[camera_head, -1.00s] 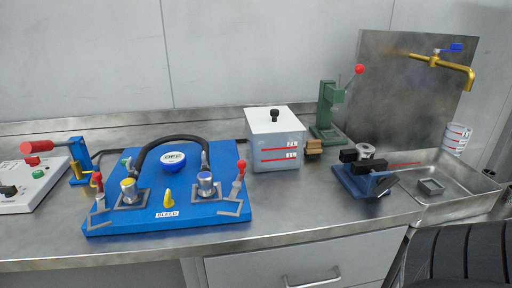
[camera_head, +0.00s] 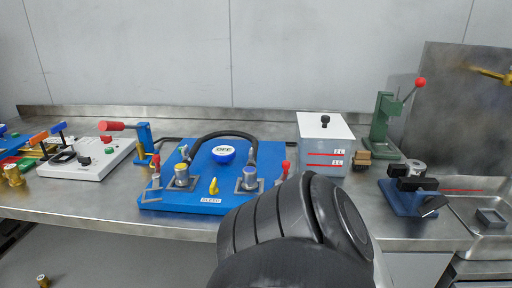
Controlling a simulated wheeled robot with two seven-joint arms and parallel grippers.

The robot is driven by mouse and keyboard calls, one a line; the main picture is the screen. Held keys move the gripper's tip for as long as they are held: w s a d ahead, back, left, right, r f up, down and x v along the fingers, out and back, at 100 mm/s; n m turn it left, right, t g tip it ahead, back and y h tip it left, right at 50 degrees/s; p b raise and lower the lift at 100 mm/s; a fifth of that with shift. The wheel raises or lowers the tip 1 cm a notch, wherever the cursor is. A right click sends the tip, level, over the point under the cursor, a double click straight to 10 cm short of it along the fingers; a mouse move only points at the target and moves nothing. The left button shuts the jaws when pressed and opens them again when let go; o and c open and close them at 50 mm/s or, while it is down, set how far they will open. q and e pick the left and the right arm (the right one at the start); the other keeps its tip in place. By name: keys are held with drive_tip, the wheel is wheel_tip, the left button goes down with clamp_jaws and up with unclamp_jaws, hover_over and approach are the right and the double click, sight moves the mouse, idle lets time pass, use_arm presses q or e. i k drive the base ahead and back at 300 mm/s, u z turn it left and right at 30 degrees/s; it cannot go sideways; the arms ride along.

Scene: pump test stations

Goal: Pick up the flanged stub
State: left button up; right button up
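I cannot tell for sure which piece is the flanged stub. A short silver cylinder (camera_head: 416,168) at the right, by the blue fixture with black clamp blocks (camera_head: 408,194), may be it. Two other short metal cylinders stand on the blue board (camera_head: 180,202), one with a yellow ring (camera_head: 182,176) and one with a blue ring (camera_head: 250,180). A brass fitting (camera_head: 13,175) stands at the far left of the bench, and another small brass piece (camera_head: 42,281) shows low at the bottom left. Neither gripper shows.
My dark ribbed arm link covers the bench front and part of the blue board. A white control box (camera_head: 88,160), a white lidded tank (camera_head: 326,134), a green lever press (camera_head: 384,122) and a sink (camera_head: 462,214) stand along the bench. Some bare steel lies between tank and fixture.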

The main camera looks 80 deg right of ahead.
sight(415, 167)
drive_tip(key=k, duration=1.35)
drive_tip(key=z, duration=0.2)
